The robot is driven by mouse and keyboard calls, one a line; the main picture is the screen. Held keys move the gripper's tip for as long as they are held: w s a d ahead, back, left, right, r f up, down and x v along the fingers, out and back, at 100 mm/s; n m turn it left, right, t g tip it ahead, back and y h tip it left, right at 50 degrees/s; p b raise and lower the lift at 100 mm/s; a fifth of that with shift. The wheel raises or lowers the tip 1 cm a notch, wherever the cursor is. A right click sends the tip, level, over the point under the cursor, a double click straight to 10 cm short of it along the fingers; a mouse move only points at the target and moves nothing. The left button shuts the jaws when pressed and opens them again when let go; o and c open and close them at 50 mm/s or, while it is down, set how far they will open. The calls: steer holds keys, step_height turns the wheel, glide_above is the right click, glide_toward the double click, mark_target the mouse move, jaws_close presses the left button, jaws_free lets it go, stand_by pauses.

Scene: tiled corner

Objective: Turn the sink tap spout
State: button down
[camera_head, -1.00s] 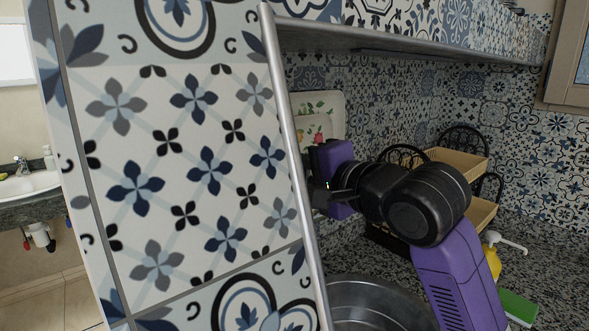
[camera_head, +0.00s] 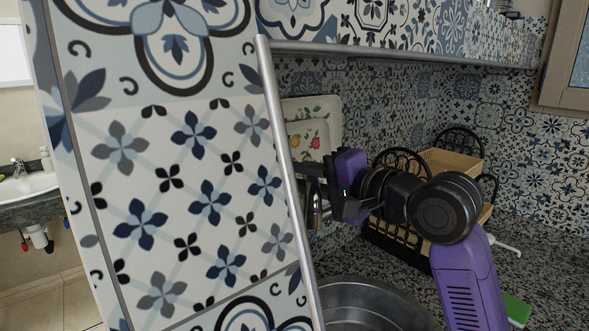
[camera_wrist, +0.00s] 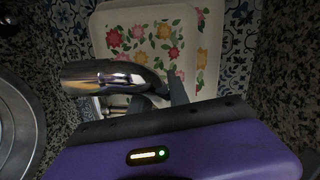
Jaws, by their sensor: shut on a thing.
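The chrome tap spout (camera_wrist: 108,75) shows in the wrist view, pointing left toward the sink. My gripper (camera_wrist: 165,96) is shut on it near its base end, with dark fingers at its right part. In the head view, my gripper (camera_head: 328,186) is just right of the tiled panel's metal edge, and a bit of the chrome tap (camera_head: 315,212) shows below the fingers. The panel hides the rest of the tap there. The round steel sink (camera_head: 375,288) lies below, and its rim shows at the left of the wrist view (camera_wrist: 32,118).
Flowered trays (camera_head: 318,118) lean against the wall behind the tap. A dark rack with wooden boxes (camera_head: 452,162) stands right of my gripper. A tiled panel (camera_head: 190,190) blocks the left. A shelf edge (camera_head: 400,52) runs above. A green sponge (camera_head: 517,309) lies on the counter.

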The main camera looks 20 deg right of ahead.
steer(key=s+d+n+g+y+p, duration=0.1)
steer(key=d+n+g+y, duration=0.5)
steer(key=n+g+y, duration=0.1)
steer(key=shift+s+d+f+p, duration=0.2)
steer(key=shift+s+d+p, duration=0.1)
steer(key=shift+d+p, duration=0.1)
stand_by(0.4)
steer(key=c, duration=1.3)
jaws_free()
steer(key=shift+o, duration=0.2)
steer(key=shift+r, duration=0.1)
steer(key=b+v, duration=0.1)
steer(key=v, duration=0.6)
steer(key=shift+d+b, duration=0.4)
steer(key=shift+s+d, duration=0.1)
